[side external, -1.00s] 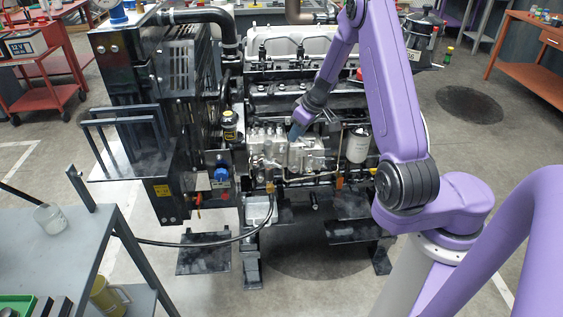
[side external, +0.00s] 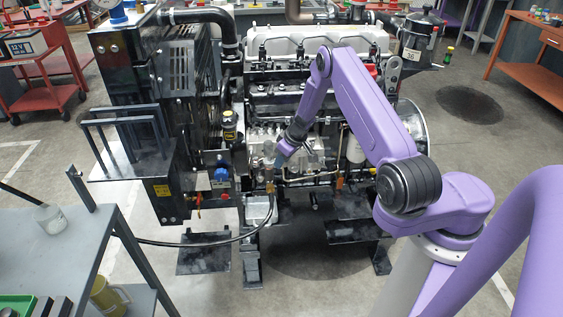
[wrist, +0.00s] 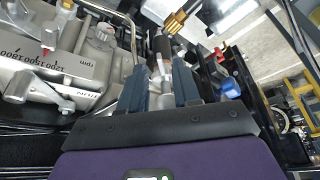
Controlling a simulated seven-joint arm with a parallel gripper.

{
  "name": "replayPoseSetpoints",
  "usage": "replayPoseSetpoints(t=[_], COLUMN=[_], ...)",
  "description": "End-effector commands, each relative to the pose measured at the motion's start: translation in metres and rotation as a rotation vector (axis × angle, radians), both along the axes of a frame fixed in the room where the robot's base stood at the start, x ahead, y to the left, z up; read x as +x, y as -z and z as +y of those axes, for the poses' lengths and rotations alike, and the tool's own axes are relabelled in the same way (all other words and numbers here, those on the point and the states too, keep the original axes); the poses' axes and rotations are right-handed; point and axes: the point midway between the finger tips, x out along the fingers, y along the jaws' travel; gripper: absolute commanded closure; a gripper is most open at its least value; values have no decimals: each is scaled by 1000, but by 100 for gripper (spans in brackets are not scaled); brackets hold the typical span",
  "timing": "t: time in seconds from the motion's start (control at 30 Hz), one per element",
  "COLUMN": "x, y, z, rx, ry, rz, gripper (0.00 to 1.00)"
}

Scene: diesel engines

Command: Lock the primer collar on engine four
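The engine (side external: 300,100) stands in the middle of the side view. No number four is readable on it. In the wrist view, a black cylinder with a silver lower part (wrist: 161,48) lies just beyond and between my fingertips. It may be the primer; I cannot tell whether its collar is locked. My gripper (wrist: 160,72) has its two blue-grey fingers apart, with no clear contact on the cylinder. In the side view, my gripper (side external: 279,158) is at the lower front of the injection pump (side external: 262,142) and hides what lies behind it.
A brass fitting (wrist: 178,20) is close beyond the cylinder, and a blue part (wrist: 230,88) is to the right. The pump housing (wrist: 45,70) with an rpm scale is close on the left. A black hose (side external: 200,242) runs from the engine toward the grey cart (side external: 60,260).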

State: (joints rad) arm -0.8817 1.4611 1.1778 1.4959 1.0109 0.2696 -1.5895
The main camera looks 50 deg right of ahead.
Motion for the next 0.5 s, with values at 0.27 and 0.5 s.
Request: replayPoseSetpoints(t=[0.27, 0.5], x=[6, 7], y=[15, 15], z=[0, 0], rx=[0, 0], ry=[1, 0], rz=[0, -1], gripper=[68, 68])
